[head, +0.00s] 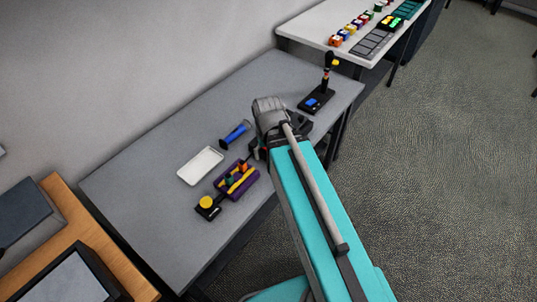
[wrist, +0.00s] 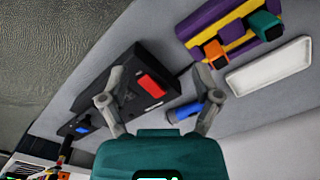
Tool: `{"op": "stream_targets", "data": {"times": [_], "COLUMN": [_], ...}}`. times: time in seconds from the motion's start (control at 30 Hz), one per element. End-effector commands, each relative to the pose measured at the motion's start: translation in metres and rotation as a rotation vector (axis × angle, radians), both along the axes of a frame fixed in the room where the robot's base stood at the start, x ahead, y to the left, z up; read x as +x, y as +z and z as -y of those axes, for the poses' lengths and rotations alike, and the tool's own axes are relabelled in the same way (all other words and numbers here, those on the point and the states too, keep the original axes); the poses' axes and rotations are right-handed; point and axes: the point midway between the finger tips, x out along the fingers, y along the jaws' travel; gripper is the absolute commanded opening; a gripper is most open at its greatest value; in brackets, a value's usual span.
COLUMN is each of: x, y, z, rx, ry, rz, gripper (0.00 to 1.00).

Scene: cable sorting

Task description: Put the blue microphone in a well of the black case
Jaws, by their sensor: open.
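The blue microphone (head: 236,132) lies on the grey table behind the white tray in the head view. It also shows in the wrist view (wrist: 187,111), just left of my gripper's right finger and apart from the fingertips' middle. My gripper (wrist: 158,76) is open, with nothing held between its fingers. The black case (wrist: 124,82), with a red patch on it, lies beyond the left finger in the wrist view. In the head view my arm hides most of the case (head: 302,123). I cannot make out its wells.
A white tray (head: 200,166) and a purple and yellow block holder (head: 237,180) are on the table's left part. A black box with a yellow knob (head: 207,206) is in front. A black stand with a blue patch (head: 317,101) is at the far right end.

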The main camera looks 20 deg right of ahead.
Motion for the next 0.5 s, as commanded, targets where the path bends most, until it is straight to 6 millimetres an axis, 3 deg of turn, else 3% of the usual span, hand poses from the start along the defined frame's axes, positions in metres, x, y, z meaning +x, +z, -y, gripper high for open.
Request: {"op": "stream_targets", "data": {"times": [0.07, 0.33, 0.4, 0.5], "x": [-0.0077, -0.0073, -0.0070, -0.0033], "y": [0.0000, 0.0000, 0.0000, 0.0004], "z": [0.0011, 0.0012, 0.0011, 0.0006], "rx": [-0.002, -0.002, -0.002, -0.002], "ry": [0.024, 0.034, 0.033, 0.023], "rz": [0.002, 0.002, 0.002, 0.002], "gripper": [0.81, 0.81, 0.87, 0.87]}}
